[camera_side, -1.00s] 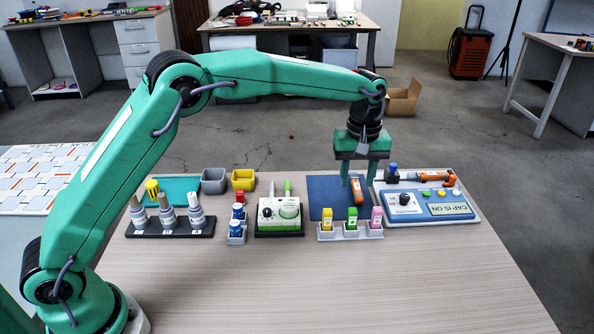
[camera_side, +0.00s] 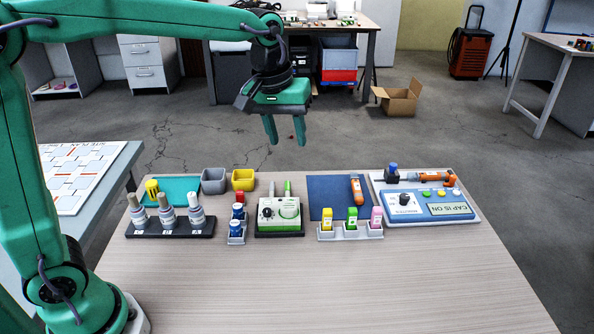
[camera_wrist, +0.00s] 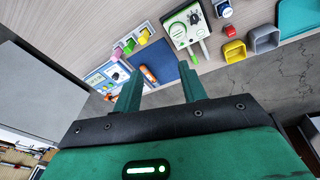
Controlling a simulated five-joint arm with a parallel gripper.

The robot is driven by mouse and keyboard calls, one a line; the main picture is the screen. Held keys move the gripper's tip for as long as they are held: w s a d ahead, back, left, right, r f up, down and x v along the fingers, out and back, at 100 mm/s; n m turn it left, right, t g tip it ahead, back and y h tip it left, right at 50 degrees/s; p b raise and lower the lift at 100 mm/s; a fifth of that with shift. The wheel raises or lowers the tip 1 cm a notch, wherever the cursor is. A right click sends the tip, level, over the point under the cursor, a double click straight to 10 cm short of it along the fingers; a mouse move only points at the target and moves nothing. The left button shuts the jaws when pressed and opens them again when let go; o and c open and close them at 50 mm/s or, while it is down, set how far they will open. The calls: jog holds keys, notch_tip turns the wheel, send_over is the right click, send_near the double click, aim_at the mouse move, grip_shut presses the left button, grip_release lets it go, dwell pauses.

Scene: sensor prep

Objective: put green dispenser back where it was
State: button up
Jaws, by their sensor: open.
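The green dispenser (camera_side: 351,218) stands upright in the middle slot of a white holder (camera_side: 337,236), between a yellow dispenser (camera_side: 326,220) and a pink dispenser (camera_side: 376,217). In the wrist view the small green dispenser (camera_wrist: 128,46) also shows between the pink and yellow ones. My gripper (camera_side: 285,140) is open and empty. It hangs high, beyond the back edge of the table in the side view, to the left of the holder and apart from everything. Its open fingers (camera_wrist: 162,84) also show in the wrist view.
An orange item (camera_side: 357,190) lies on the blue mat (camera_side: 328,190) behind the holder. A green-and-white device (camera_side: 279,212), grey bin (camera_side: 214,181), yellow bin (camera_side: 243,180) and bottle rack (camera_side: 170,228) are left. The table's front is clear.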

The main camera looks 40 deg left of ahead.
jog(key=s+a+f+m+t, duration=0.1)
jog(key=s+a+m, duration=0.1)
jog(key=s, duration=0.8)
jog(key=s+a+f+m+t, duration=0.1)
jog(key=s+a, duration=0.4)
jog(key=s, duration=0.5)
jog(key=shift+s+f+m+t, duration=0.25)
jog(key=shift+s+m+t, duration=0.25)
jog(key=shift+m, duration=0.6)
jog(key=shift+w+a, duration=0.1)
